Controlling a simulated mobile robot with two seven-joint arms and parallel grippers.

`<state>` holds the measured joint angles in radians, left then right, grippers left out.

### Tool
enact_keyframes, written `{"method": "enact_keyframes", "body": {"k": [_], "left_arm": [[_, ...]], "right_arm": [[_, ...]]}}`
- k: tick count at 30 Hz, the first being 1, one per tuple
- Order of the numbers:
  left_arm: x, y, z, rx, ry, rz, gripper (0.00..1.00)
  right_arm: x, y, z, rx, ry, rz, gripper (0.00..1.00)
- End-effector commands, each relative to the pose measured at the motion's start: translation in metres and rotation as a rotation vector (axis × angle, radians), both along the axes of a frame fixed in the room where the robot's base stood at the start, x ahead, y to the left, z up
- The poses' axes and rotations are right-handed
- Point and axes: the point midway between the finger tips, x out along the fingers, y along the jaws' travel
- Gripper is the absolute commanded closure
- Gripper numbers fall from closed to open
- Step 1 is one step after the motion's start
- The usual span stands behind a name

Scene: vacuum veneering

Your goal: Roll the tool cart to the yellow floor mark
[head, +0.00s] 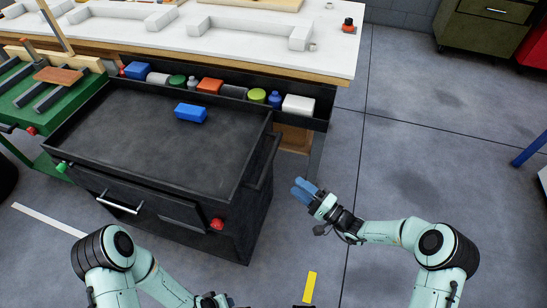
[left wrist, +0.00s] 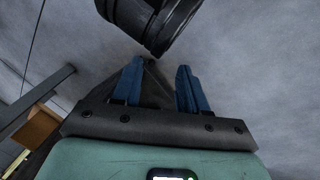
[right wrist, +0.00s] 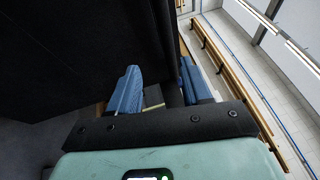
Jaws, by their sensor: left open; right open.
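The black tool cart (head: 130,140) stands left of centre in the head view, close against the workbench. It has a tray top, a drawer with a silver handle (head: 118,204), a green knob (head: 62,167) and a red knob (head: 217,224). The yellow floor mark (head: 310,287) is a short strip at the bottom, right of the cart and apart from it. My right gripper (head: 304,189) is open and empty, just right of the cart; its blue fingers show in the right wrist view (right wrist: 160,82). My left gripper (left wrist: 160,78) is open and empty; the head view's bottom edge mostly hides it.
A blue block (head: 190,113) lies on the cart's top. The white-topped workbench (head: 337,52) with a rack of coloured containers is behind. A green clamping stand (head: 45,105) is at the left. A white floor strip (head: 45,228) lies front left. Floor at the right (head: 420,150) is clear.

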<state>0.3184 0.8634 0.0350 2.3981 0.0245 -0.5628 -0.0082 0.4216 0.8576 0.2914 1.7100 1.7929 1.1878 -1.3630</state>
Motion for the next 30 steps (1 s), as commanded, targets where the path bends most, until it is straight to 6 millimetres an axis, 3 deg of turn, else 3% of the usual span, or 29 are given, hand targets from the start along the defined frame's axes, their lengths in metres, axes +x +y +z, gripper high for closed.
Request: {"method": "enact_keyframes", "body": {"k": [5, 17, 24, 30], "left_arm": [[0.004, 0.002, -0.004, 0.005, -0.011, 0.004, 0.57], [0.026, 0.014, -0.021, 0.035, -0.066, 0.028, 0.57], [0.012, 0.017, -0.036, 0.035, -0.020, 0.031, 0.57], [0.007, 0.018, -0.040, 0.035, -0.002, 0.032, 0.57]], "right_arm": [[0.013, 0.001, 0.010, 0.018, -0.041, -0.032, 0.52], [0.063, 0.061, 0.022, 0.016, -0.037, -0.027, 0.52], [0.086, 0.087, 0.028, 0.016, -0.034, -0.028, 0.52], [0.092, 0.094, 0.031, 0.016, -0.032, -0.029, 0.52]]}}
